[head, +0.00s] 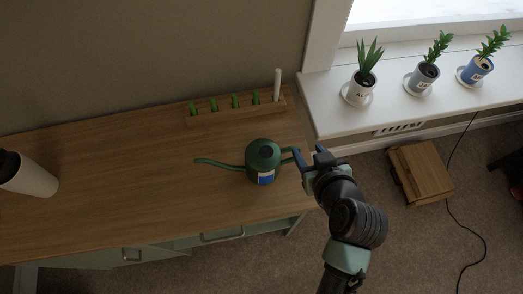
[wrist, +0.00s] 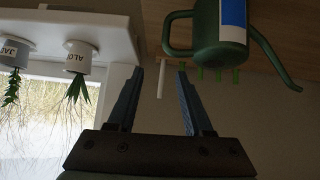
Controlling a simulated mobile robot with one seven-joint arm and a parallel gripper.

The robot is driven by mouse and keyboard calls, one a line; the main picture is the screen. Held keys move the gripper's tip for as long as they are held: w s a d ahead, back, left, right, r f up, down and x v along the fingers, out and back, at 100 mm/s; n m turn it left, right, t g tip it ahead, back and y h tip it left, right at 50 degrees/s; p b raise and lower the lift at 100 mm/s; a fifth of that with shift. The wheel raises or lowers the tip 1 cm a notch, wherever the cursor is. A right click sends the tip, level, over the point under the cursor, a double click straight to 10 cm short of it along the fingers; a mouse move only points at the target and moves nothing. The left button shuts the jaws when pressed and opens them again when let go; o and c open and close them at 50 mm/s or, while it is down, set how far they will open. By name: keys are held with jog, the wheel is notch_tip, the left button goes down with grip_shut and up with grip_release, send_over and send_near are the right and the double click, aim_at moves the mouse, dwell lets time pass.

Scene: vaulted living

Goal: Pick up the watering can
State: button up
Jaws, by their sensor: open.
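The green watering can (head: 263,154) stands upright on the wooden desk, its long spout pointing left and its handle on the right, towards my gripper. It has a blue and white label. In the wrist view, which is upside down, the can (wrist: 217,45) is at the top right with its handle on the left. My gripper (head: 303,157) is just right of the handle at the desk's right end. In the wrist view its two fingers (wrist: 161,69) are apart with nothing held between them. The handle appears just past the right fingertip; I cannot tell whether they touch.
A wooden holder (head: 236,107) with several green items and a white stick stands behind the can. A white cylinder (head: 30,175) is at the desk's left. Potted plants (head: 360,87) line the windowsill. A wooden box (head: 420,172) is on the floor. The desk's front is clear.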

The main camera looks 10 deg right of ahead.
jog(key=shift+g+y, duration=0.3)
jog(key=shift+g, duration=0.1)
jog(key=f, duration=0.2)
jog(key=w+f, duration=0.1)
jog(key=f, duration=0.2)
jog(key=w+f, duration=0.1)
jog(key=f, duration=0.2)
jog(key=shift+w+a+f, duration=0.15)
jog(key=shift+w, duration=0.05)
jog(key=shift+r+x, duration=0.2)
jog(key=shift+x, duration=2.7)
jog(key=shift+w, duration=0.15)
grip_shut()
jog(key=shift+r, duration=0.1)
